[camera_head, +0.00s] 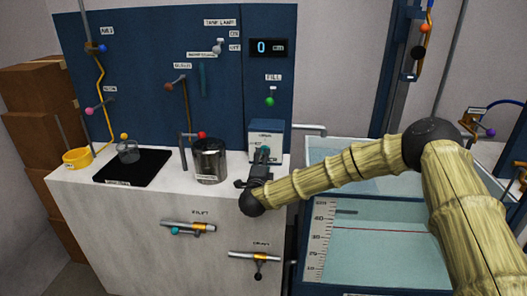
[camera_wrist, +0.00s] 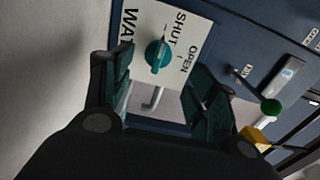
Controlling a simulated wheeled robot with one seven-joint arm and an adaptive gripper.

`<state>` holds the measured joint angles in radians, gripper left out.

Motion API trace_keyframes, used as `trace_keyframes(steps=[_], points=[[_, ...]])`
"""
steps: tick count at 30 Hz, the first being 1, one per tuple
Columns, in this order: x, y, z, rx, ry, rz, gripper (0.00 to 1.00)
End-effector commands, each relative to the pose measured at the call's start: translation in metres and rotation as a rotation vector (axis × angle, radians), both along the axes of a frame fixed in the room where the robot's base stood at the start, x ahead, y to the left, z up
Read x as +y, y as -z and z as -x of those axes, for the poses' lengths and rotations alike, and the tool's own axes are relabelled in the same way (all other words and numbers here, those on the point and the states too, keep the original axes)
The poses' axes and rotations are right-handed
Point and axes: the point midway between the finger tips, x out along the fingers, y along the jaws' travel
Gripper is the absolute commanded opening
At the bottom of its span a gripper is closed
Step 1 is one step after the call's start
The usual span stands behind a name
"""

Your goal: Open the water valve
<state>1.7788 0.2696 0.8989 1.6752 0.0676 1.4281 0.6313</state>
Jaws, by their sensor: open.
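In the wrist view, a teal knob (camera_wrist: 157,54) sits on a white panel lettered "SHUT", "OPEN" and a partly hidden word starting "WA". The knob lies ahead of my gripper (camera_wrist: 158,72), between the directions of its two fingers. The fingers are spread, with nothing seen between them; I cannot tell whether either touches the knob. The exact setting of the knob is unclear. In the head view, my gripper (camera_head: 262,162) is at the front of a small white box (camera_head: 266,130) on the counter and hides most of its lower front.
A metal pot (camera_head: 209,161) stands left of the box. A green knob (camera_head: 270,101) under a "FILL" label is above it. A water tank (camera_head: 365,240) is to the right. The counter (camera_head: 110,205) also holds a black mat (camera_head: 147,168) and a yellow bowl (camera_head: 77,157).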

Motion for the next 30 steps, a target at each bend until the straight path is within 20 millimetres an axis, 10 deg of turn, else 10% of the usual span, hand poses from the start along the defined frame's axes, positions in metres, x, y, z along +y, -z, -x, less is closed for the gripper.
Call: trace_keyframes(steps=[12, 26, 30], points=[[-0.004, 0.000, -0.060, 0.000, -0.001, 0.001, 0.58], [-0.004, 0.001, -0.071, 0.001, -0.004, 0.001, 0.58], [-0.004, 0.001, -0.071, 0.001, -0.004, 0.001, 0.39]])
